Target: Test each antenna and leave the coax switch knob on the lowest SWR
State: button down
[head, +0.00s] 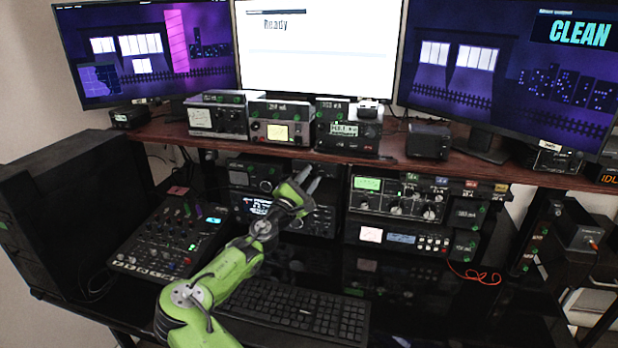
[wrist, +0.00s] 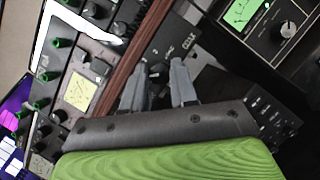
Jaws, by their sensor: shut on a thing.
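My gripper (wrist: 159,70) is shut on the coax switch knob (wrist: 157,72), a small dark knob between its fingertips in the wrist view. The knob is on the front of a black box (wrist: 178,42) with small white lettering, too small to read surely. In the head view my gripper (head: 309,178) is just below the wooden shelf and hides the knob. Right of it, a tuner (head: 400,202) has a lit green meter (head: 367,184) and several knobs. The meter also shows in the wrist view (wrist: 240,12). Its needle reading is too small to tell.
Several meter boxes stand on the shelf (head: 390,140), including one with a cream dial (head: 278,132). Radios are left of and below my gripper. A mixer (head: 170,235) and a keyboard (head: 300,308) lie on the desk. The right monitor (head: 500,70) reads "CLEAN".

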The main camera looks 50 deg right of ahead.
jog(key=shift+m, duration=0.4)
jog(key=c, duration=0.9)
grip_release()
jog(key=shift+a, duration=0.1)
jog(key=p+v, duration=0.1)
jog(key=v, duration=1.4)
jog(key=shift+a+p, duration=0.3)
grip_shut()
